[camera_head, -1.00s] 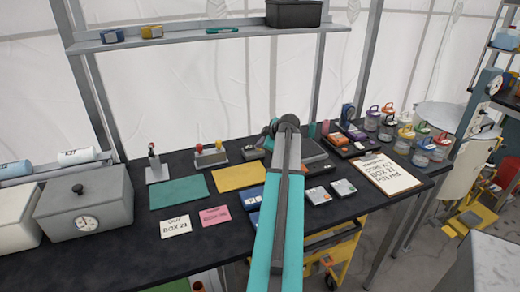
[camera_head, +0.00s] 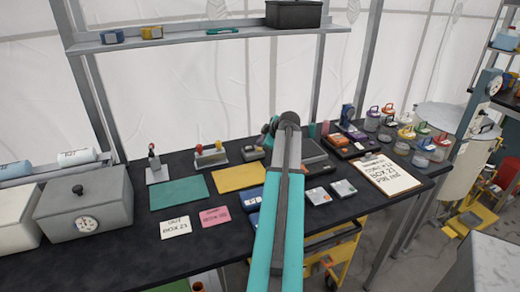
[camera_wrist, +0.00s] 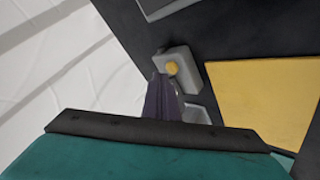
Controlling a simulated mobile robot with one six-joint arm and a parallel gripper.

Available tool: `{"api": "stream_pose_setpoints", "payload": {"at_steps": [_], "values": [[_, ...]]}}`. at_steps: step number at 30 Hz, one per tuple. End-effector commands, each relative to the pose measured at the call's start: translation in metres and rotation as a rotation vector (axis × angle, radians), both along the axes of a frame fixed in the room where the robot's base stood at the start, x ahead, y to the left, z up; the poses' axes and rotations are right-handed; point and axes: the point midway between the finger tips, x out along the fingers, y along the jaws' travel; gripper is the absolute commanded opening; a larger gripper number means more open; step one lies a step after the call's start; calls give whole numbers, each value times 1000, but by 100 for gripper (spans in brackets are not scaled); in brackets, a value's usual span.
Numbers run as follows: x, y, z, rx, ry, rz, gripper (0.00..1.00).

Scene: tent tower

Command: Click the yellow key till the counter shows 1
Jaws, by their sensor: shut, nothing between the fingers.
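The yellow key (camera_wrist: 172,68) is a small round button on a light grey housing (camera_wrist: 188,62) in the wrist view. The same small grey device (camera_head: 253,153) shows behind the yellow mat in the head view, where the key is too small to make out clearly. My gripper (camera_wrist: 160,78) is shut and empty, its dark fingertips close beside the key in the picture. I cannot tell whether they touch it. The fingers cover part of the device. No counter reading is legible in either view.
The yellow mat (camera_head: 240,177) lies in front of the device. Two small boxes (camera_head: 318,196) and a clipboard (camera_head: 388,175) lie farther right.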

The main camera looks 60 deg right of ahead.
Motion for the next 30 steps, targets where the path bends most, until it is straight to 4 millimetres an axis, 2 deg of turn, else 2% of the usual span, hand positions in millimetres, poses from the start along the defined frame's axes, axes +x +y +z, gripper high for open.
{"api": "stream_pose_setpoints", "payload": {"at_steps": [17, 30], "values": [[0, 0, 7, 0, 0, 0, 0], [0, 0, 35, -1, 0, -1, 0]]}}
